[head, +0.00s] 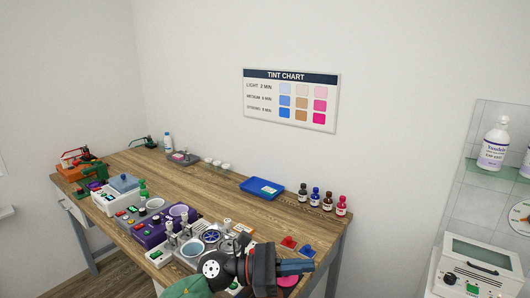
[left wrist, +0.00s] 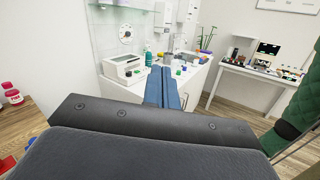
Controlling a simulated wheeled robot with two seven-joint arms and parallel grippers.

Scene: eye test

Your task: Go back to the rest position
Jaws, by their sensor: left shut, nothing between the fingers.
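My left gripper (head: 308,266) reaches in at the bottom of the head view, over the front right part of the wooden table. Its blue fingers point right and are together with nothing between them. In the left wrist view the blue fingers (left wrist: 162,88) also lie side by side, with the white counter and cabinet beyond them. My right gripper is in neither view.
The wooden table (head: 218,185) holds tinting devices along its left and front. A blue tray (head: 261,188) and small bottles (head: 314,195) stand toward its right. A white box device (head: 481,266) and glass shelf (head: 497,176) are at the right.

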